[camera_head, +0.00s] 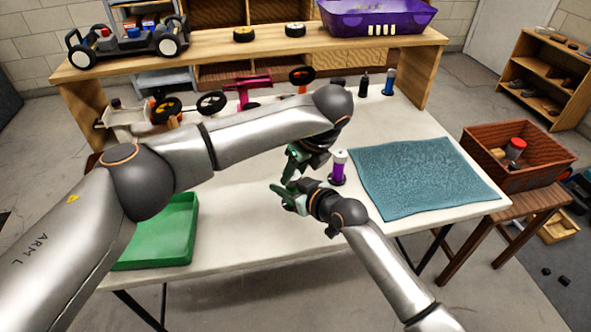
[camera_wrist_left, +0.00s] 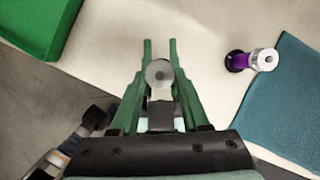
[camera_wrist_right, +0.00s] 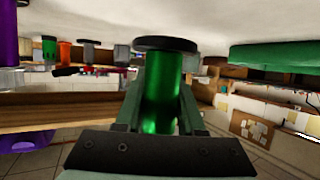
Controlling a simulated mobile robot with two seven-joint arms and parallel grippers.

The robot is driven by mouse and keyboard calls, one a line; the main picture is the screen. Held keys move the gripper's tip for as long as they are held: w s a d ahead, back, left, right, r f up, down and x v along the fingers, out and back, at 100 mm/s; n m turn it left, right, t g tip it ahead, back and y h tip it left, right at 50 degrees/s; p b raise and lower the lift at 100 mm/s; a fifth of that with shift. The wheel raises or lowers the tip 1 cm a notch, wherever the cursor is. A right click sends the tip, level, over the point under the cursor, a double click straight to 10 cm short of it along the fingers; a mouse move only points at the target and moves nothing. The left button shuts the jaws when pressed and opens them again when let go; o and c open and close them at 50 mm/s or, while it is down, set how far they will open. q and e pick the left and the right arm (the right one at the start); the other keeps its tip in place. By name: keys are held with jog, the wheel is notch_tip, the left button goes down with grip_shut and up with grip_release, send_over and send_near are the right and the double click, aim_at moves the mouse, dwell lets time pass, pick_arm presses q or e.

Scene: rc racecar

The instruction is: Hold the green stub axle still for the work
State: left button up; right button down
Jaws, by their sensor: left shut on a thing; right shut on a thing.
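In the right wrist view, the green stub axle (camera_wrist_right: 163,92) has a shiny green body and a black disc at one end. That view is upside down, so the axle is upright with its disc towards the table. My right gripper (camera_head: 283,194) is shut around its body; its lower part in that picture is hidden. My left gripper (camera_head: 291,172) is just beyond the right one in the head view. It is shut on a grey round-ended part (camera_wrist_left: 159,73), seen between its fingers. I cannot tell whether this part touches the axle.
A purple stub axle (camera_head: 338,172) stands close right of the grippers, beside a blue-green mat (camera_head: 425,178). A green tray (camera_head: 160,232) is at the front left. A partly built chassis (camera_head: 125,117) lies at the back left. The front middle of the table (camera_head: 245,232) is clear.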

pick_arm(q)
grip_shut()
jog(key=shift+m, duration=0.3)
jog(key=shift+s+a+m+t+h, duration=0.2)
jog(key=shift+m+h, duration=0.35)
jog(key=shift+m, duration=0.8)
jog(key=shift+w+a+m+t+h, duration=0.1)
jog(key=shift+m+t+h, duration=0.35)
jog(key=shift+m, duration=0.9)
jog(key=shift+d, duration=0.1)
jog(key=o, duration=0.6)
grip_release()
jog(key=shift+r, duration=0.1)
jog(key=v, duration=1.2)
